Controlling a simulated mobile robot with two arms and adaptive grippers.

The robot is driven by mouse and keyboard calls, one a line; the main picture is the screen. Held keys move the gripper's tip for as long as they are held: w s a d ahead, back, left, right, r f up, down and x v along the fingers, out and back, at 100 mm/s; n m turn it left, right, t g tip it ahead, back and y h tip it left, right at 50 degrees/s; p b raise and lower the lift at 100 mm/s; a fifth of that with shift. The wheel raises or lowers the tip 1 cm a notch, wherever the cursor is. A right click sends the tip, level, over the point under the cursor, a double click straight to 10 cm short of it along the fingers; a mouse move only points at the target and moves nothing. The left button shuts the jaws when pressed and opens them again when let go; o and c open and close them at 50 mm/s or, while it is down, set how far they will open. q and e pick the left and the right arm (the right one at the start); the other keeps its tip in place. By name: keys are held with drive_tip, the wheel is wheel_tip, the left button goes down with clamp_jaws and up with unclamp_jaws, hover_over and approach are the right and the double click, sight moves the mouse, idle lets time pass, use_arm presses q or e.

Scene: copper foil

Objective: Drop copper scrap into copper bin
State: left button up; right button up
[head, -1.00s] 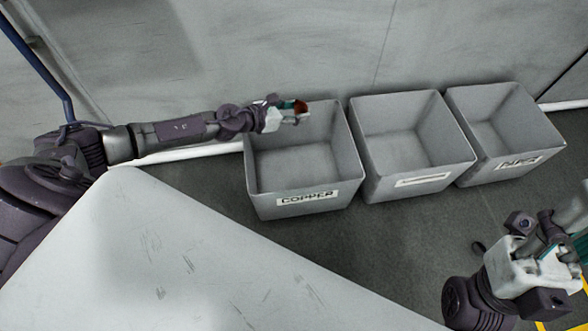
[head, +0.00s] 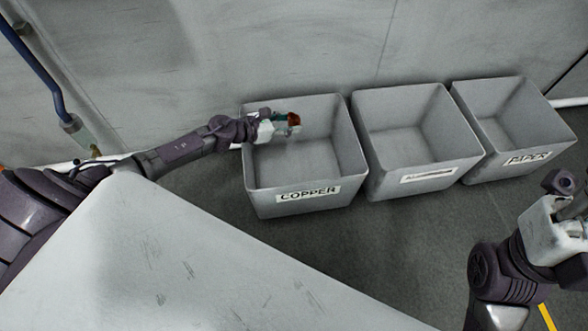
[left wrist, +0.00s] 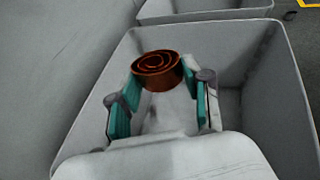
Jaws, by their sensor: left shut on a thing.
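The copper scrap, a coiled roll of copper foil (left wrist: 158,71), is between the teal fingers of my left gripper (left wrist: 160,92) in the left wrist view. In the head view the scrap (head: 294,119) shows as a small reddish-brown piece at the tip of my left gripper (head: 286,124), which is shut on it. The gripper is over the left part of the grey copper bin (head: 307,197), labelled COPPER. The bin looks empty.
A second grey bin (head: 425,178) with a label too blurred to read stands right of the copper bin. A third bin (head: 526,160), labelled PAPER, stands beyond it. A white surface (head: 170,260) fills the lower left. A wall runs behind the bins.

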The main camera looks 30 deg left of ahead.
use_arm(q)
drive_tip(key=shift+f, duration=0.2)
drive_tip(key=o, duration=1.2)
drive_tip(key=shift+v, duration=6)
